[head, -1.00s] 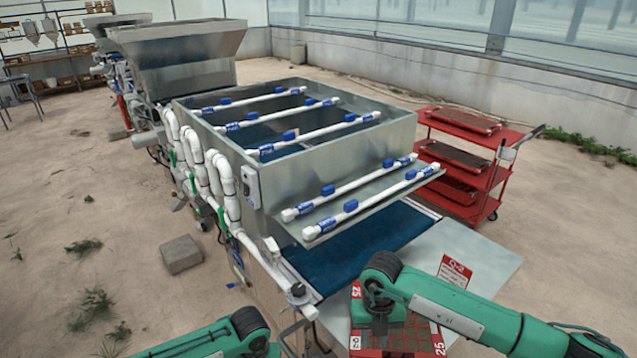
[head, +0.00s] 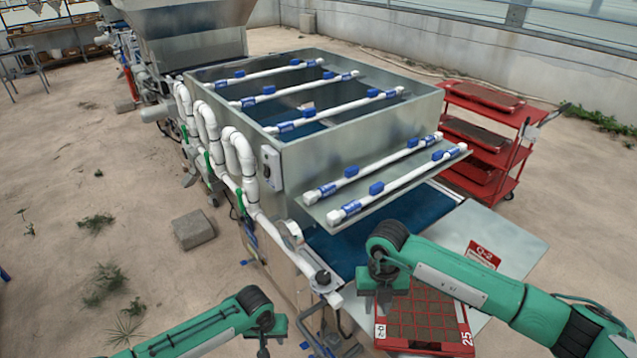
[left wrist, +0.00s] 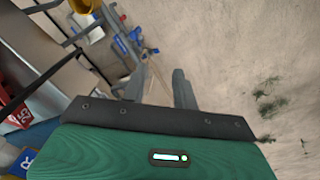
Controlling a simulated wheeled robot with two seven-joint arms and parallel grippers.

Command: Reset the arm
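My left gripper (head: 263,347) hangs at the bottom of the head view, left of the seeder and apart from it. In the left wrist view its two grey fingers (left wrist: 160,90) stand apart with nothing between them, above bare floor beside the machine. My right gripper (head: 380,300) points down at the far left corner of a red seed tray (head: 425,346) on the seeder's end plate. Its fingertips are too small and dark to tell open from shut, and whether they touch the tray is unclear.
The metal seeder (head: 350,150) with white pipes fills the middle. Its blue belt (head: 335,247) leads to the grey end plate (head: 520,240), which bears a red label. A red cart (head: 490,150) with trays stands right. A grey block (head: 194,230) lies on open floor left.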

